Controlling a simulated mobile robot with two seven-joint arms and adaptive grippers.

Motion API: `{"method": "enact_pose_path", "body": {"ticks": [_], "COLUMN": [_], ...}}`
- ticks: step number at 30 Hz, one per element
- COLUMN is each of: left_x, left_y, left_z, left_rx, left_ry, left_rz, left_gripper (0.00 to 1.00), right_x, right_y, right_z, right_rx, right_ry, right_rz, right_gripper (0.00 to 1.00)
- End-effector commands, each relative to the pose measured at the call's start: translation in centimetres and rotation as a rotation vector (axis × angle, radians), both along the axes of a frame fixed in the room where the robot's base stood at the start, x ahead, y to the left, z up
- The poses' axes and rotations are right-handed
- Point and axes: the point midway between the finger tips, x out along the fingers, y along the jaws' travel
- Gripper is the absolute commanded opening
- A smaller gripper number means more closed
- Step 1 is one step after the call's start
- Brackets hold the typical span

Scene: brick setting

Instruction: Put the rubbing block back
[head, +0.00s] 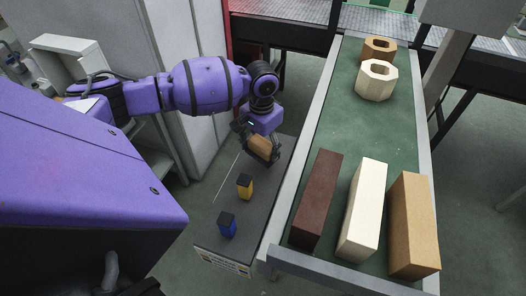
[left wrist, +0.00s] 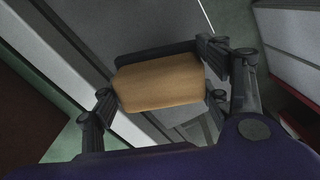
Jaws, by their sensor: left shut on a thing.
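The rubbing block, a tan-brown block (head: 261,146), is held in my left gripper (head: 259,147), whose fingers are shut on its sides. In the left wrist view the block (left wrist: 160,82) sits between the two fingers, with a dark strip along its far edge. In the head view the gripper is over the far part of a narrow grey shelf (head: 219,205), beside the green table. I cannot tell whether the block touches the shelf. My right gripper is not clearly seen.
A yellow dark-topped item (head: 245,187) and a blue one (head: 227,224) stand on the shelf's nearer part. The green table (head: 367,128) to the right bears dark brown (head: 317,200), cream (head: 362,210) and tan (head: 413,225) long blocks, plus two hollow blocks (head: 376,81) at its far end.

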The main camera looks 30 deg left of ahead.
Motion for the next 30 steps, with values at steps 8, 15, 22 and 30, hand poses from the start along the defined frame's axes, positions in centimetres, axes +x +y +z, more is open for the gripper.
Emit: {"method": "enact_pose_path", "body": {"ticks": [8, 15, 22, 30], "left_x": [0.5, 0.6, 0.5, 0.5], "left_y": [0.4, 0.3, 0.3, 0.3], "left_z": [-3.0, -3.5, -3.9, -3.9], "left_rx": [0.0, 0.0, 0.001, 0.001], "left_ry": [0.0, -0.005, -0.003, -0.003], "left_rz": [0.0, -0.001, 0.0, 0.0], "left_gripper": [0.28, 0.28, 0.72, 0.89], "right_x": [0.1, -0.2, -0.5, -0.7], "right_y": [0.0, -0.1, -0.3, -0.5], "right_z": [-0.1, -0.2, -0.3, -0.3], "right_rx": [0.002, 0.0, -0.005, -0.009], "right_ry": [-0.002, 0.001, 0.007, 0.009], "right_rz": [-0.004, -0.006, -0.004, 0.001], "right_gripper": [0.4, 0.4, 0.4, 0.4]}}
